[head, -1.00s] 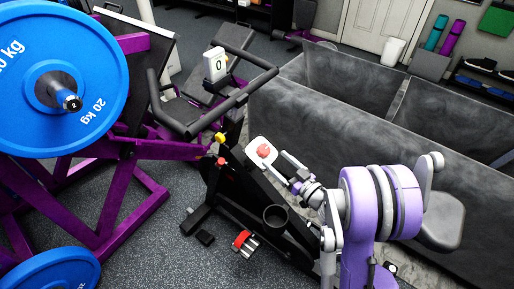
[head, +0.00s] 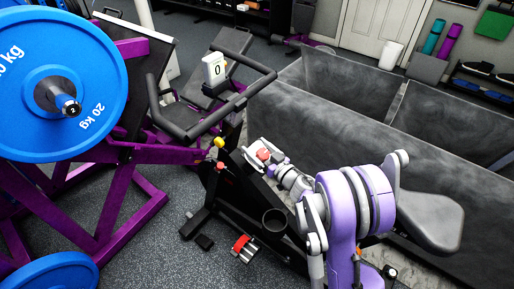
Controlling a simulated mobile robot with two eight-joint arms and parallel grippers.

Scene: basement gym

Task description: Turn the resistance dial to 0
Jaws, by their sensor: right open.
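The exercise bike has a round coral-red dial (head: 263,154) on a pale plate on its sloping black frame, which I take to be the resistance dial. Its markings are too small to read. My right gripper (head: 264,156) is open at the dial, its fingers close around or beside it. I cannot tell whether they touch it, and the gripper hides part of the plate. A small white display (head: 215,69) above the handlebars reads 0. My left gripper is not in view.
Black handlebars (head: 190,130) and a yellow knob (head: 219,142) are left of the dial. A purple rack with blue weight plates (head: 50,85) fills the left side. A grey tub-like partition (head: 330,120) stands behind my right arm.

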